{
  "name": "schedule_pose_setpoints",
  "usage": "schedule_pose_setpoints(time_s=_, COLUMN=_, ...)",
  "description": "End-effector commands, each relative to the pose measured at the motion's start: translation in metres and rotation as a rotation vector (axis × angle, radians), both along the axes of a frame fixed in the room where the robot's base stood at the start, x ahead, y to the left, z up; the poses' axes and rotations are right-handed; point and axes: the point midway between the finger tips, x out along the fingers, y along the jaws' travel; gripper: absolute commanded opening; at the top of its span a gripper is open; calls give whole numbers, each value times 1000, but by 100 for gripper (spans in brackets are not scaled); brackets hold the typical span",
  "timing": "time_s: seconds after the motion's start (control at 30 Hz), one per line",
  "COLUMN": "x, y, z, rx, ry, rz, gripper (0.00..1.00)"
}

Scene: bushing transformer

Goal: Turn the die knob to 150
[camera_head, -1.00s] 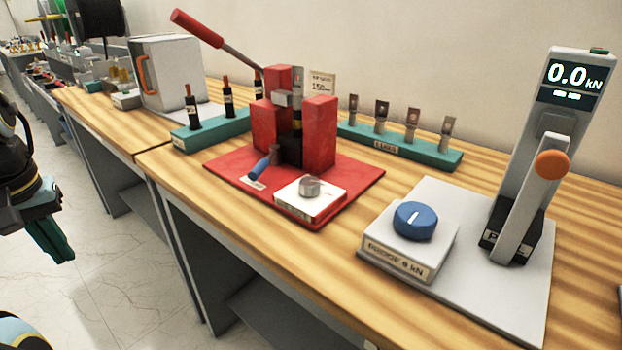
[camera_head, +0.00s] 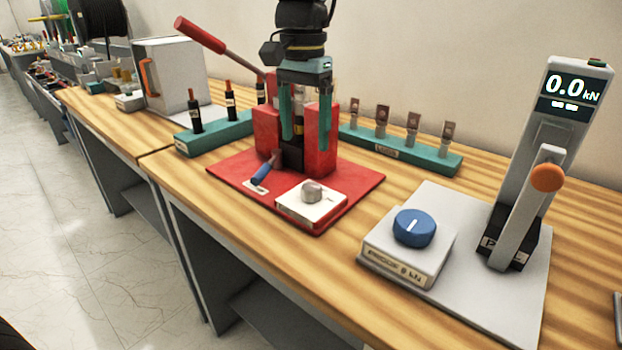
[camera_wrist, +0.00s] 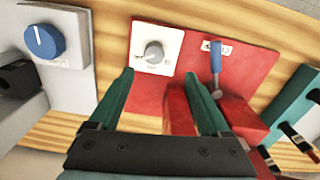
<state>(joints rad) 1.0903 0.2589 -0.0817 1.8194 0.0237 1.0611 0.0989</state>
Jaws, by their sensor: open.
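The die knob (camera_head: 312,192) is a small grey knob on a white block (camera_head: 327,207) at the front of the red press base (camera_head: 358,183). In the wrist view the knob (camera_wrist: 154,52) shows beyond my fingertips, nearer the left finger, with nothing touching it. My gripper (camera_head: 306,138) points down in front of the red press (camera_head: 268,135), behind and above the knob. Its two green fingers are apart and empty, as the wrist view also shows (camera_wrist: 160,85). The dial marks are too small to read.
A blue-handled lever (camera_head: 262,174) lies left of the knob. The red press lever (camera_head: 200,36) rises at the upper left. A blue knob (camera_head: 414,228) sits on a block at the right, beside a tester (camera_head: 570,85) reading 0.0 kN. Teal racks (camera_head: 440,160) stand behind.

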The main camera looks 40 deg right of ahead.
Motion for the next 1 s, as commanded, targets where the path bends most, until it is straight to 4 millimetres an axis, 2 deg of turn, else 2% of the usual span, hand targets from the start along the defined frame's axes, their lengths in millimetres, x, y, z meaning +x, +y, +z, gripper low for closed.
schedule_pose_setpoints(time_s=0.1, x=-10, y=-7, z=2, rx=5, ry=1, rz=-28, gripper=81)
schedule_pose_setpoints(time_s=0.23, x=-10, y=-7, z=-11, rx=7, ry=3, rz=-28, gripper=81)
schedule_pose_setpoints(time_s=0.5, x=-10, y=-6, z=-60, rx=8, ry=3, rz=-27, gripper=81)
schedule_pose_setpoints(time_s=0.7, x=-10, y=-6, z=-90, rx=5, ry=3, rz=-27, gripper=81)
schedule_pose_setpoints(time_s=0.83, x=-9, y=-7, z=-101, rx=5, ry=1, rz=-26, gripper=81)
schedule_pose_setpoints(time_s=1.0, x=-9, y=-7, z=-105, rx=3, ry=1, rz=-26, gripper=81)
